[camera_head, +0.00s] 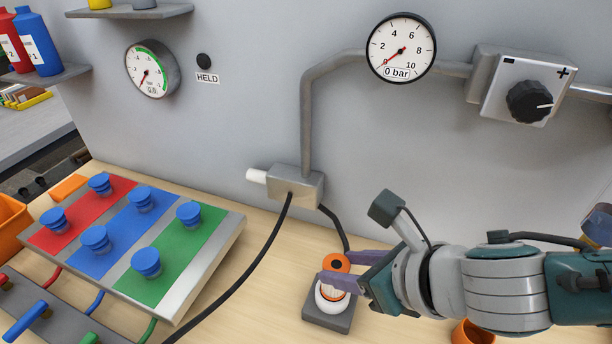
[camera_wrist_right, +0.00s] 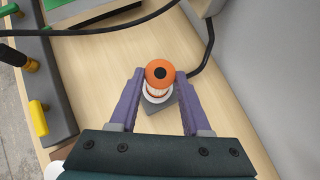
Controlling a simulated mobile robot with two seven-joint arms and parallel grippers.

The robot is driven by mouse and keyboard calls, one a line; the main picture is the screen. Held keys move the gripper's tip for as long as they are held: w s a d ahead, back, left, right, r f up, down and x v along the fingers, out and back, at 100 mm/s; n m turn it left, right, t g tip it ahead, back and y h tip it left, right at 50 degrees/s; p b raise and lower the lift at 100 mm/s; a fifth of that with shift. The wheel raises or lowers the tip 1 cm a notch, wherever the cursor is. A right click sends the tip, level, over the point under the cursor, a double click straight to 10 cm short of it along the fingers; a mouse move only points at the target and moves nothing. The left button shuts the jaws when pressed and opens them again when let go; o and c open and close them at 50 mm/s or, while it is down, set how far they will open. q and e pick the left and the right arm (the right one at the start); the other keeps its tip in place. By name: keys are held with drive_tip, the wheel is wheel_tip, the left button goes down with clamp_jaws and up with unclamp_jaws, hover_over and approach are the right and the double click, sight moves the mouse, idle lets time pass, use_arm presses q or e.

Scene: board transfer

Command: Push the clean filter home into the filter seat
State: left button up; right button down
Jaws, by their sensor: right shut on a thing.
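The clean filter (camera_head: 336,263) has an orange cap with a dark centre hole and a pale pleated body. The filter seat (camera_head: 324,319) is a dark grey block with a white ring on the bench. The filter stands upright with its lower end at the white ring; I cannot tell how deep it sits. My right gripper (camera_head: 344,272) comes in from the right, its purple fingers shut on the filter just below the cap. In the right wrist view the orange cap (camera_wrist_right: 159,72) shows between the fingertips (camera_wrist_right: 158,76), with the seat (camera_wrist_right: 165,105) beneath. My left gripper is not in view.
A sloped panel (camera_head: 230,237) with red, blue and green strips and blue knobs stands at the left. A grey junction box (camera_head: 297,186) with black cables is behind the seat. An orange cup (camera_head: 472,333) stands under my right arm. The wall gauge (camera_head: 402,48) reads about 0 bar.

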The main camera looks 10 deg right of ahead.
drive_tip(key=shift+f+b, duration=1.1)
drive_tip(key=shift+f, duration=0.35)
drive_tip(key=shift+c, duration=1.4)
unclamp_jaws()
drive_tip(key=p+v, duration=0.2)
drive_tip(key=v, duration=0.8)
drive_tip(key=shift+p, duration=0.3)
